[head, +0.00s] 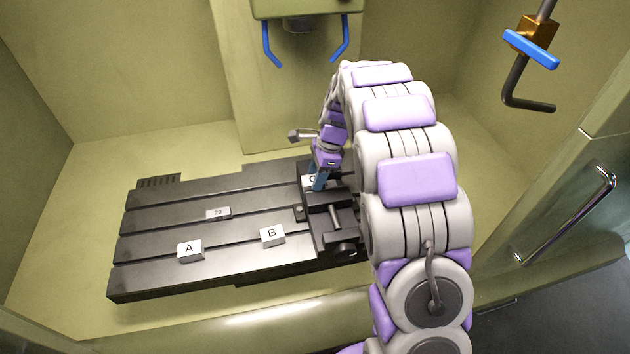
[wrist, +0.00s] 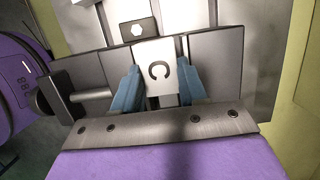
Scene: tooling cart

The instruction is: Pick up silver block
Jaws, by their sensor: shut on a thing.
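My gripper is shut on this block, at the vise on the right end of the dark slotted table. In the head view, my gripper (head: 319,181) points down there, and block C (head: 307,181) is partly hidden by the fingers. A small plate marked 20 (head: 218,213) lies farther back.
The dark slotted table (head: 155,272) sits in an olive machine enclosure. The vise (head: 345,249) with its screw is close to my gripper. A spindle head with blue hooks (head: 271,45) hangs above. A door handle (head: 567,215) is at the right.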

